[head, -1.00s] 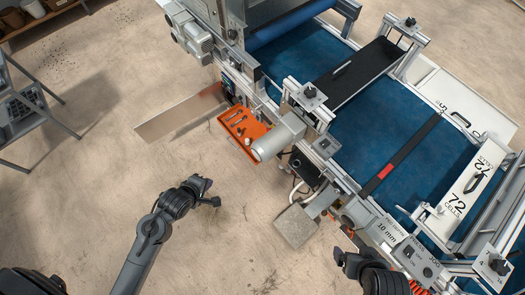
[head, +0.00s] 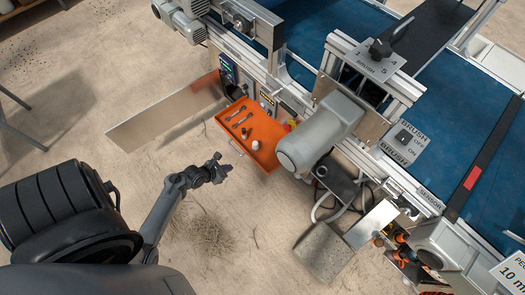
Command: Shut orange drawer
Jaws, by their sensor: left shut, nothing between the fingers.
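The orange drawer (head: 269,151) sticks out of the side of the seeder machine, open, below the frame rail. Several small grey tools (head: 241,121) and a small white item (head: 255,144) lie in it. My left gripper (head: 222,170) is shut and empty, in front of the drawer and to the lower left of it in the head view. A gap of bare floor shows between the gripper and the drawer's front edge. My right gripper is not in view.
A grey cylindrical motor (head: 318,132) overhangs just right of the drawer. A flat metal panel (head: 165,112) juts out left of it. A grey box (head: 323,253) and cables (head: 325,205) are lower right. Floor before the drawer is clear.

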